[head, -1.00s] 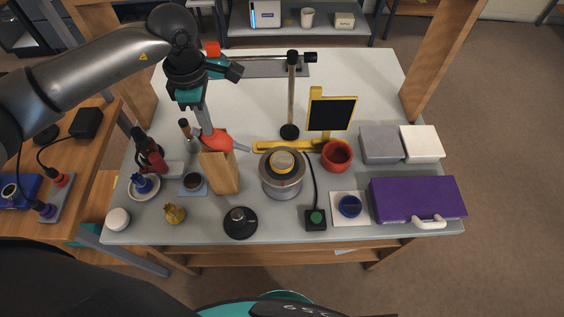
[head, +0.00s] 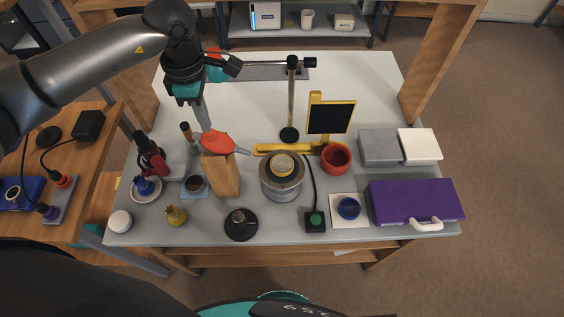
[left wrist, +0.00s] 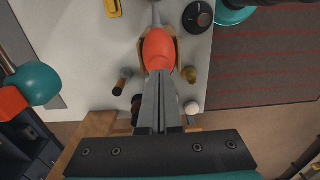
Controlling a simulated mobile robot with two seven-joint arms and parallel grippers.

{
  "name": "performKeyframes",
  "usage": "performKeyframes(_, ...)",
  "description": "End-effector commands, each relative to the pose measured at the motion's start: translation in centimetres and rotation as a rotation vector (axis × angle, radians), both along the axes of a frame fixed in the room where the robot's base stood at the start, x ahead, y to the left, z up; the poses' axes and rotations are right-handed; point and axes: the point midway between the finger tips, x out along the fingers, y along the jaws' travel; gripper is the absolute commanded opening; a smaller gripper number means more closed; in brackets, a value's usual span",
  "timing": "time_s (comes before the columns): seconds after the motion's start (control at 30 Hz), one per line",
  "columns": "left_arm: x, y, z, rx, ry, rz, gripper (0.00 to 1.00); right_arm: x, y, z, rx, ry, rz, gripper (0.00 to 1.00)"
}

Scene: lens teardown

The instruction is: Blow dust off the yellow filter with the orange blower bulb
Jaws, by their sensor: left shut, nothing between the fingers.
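The orange blower bulb (head: 217,143) rests at the top of an upright wooden block (head: 222,177), its grey nozzle pointing right toward the pedestal. It also shows in the left wrist view (left wrist: 158,50), nozzle pointing up. My left gripper (head: 206,127) is shut and empty, its fingertips over the bulb; I cannot tell whether they touch it. A yellow-rimmed round piece (head: 282,163), apparently the yellow filter, lies on top of a grey round pedestal (head: 281,186), right of the nozzle tip. Dust on it is too small to see. My right gripper is out of view.
A black-panelled yellow stand (head: 331,113), a thin post (head: 291,100) and a red cup (head: 337,157) stand behind and right. A purple case (head: 414,202) is at right. A black round base (head: 241,224) is in front. The table's back middle is clear.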

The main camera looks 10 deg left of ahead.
Motion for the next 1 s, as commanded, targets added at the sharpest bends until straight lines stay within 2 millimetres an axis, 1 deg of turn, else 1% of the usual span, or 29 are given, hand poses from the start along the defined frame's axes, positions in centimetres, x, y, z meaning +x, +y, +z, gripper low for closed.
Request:
performKeyframes(0.37, 0.0, 0.0, -0.1, -0.001, -0.001, -0.001, 0.0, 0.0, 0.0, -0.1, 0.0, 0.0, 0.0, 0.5)
performKeyframes(1.0, 0.0, 0.0, -2.6, -0.001, -0.001, -0.001, 0.0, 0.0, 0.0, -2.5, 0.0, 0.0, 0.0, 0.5)
